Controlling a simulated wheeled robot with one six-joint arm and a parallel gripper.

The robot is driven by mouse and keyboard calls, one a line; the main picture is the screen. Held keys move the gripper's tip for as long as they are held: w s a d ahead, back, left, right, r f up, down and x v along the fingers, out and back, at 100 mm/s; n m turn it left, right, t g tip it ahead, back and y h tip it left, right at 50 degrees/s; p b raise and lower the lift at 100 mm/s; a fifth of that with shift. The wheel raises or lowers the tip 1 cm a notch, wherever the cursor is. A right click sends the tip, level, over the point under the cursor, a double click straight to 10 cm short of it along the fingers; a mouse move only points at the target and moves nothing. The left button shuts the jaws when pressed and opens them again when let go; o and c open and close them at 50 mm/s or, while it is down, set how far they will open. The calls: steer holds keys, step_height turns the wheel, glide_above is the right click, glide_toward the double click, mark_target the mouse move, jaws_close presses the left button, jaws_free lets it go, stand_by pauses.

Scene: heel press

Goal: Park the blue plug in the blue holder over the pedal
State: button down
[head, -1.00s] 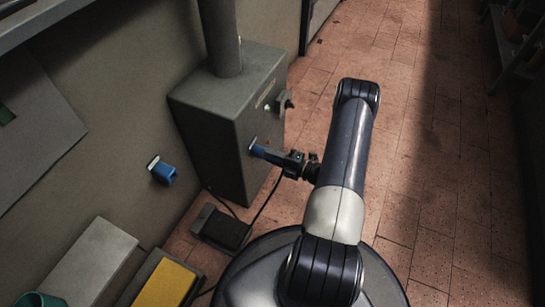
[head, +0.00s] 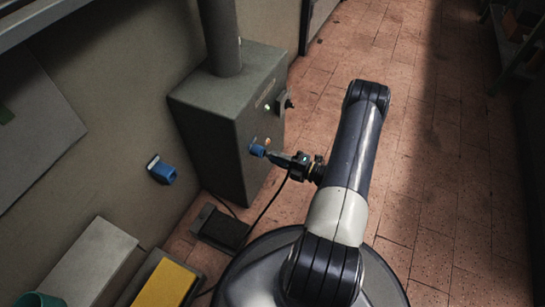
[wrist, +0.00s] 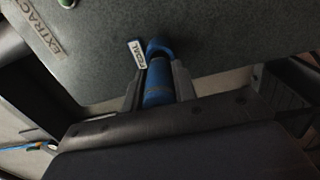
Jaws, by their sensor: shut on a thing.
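My gripper (head: 277,156) is shut on the blue plug (head: 258,150), which points at the front face of the grey machine box (head: 222,130). A small socket opening shows on that face just beyond the plug, which appears apart from it. In the wrist view the plug (wrist: 158,85) sits between both fingers, near a white PEDAL label (wrist: 136,53). Whether its tip still touches the box is unclear there. The blue holder (head: 163,172) is on the wall left of the box and appears empty. The dark pedal (head: 220,228) is on the floor below it.
A black cable (head: 267,205) runs from near my gripper down toward the pedal. A knob (head: 287,100) and green light are on the box's face. A yellow-topped block (head: 165,284) and a grey box (head: 95,262) stand lower left. Open tiled floor lies to the right.

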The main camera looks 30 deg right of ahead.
steer(key=shift+v, duration=1.9)
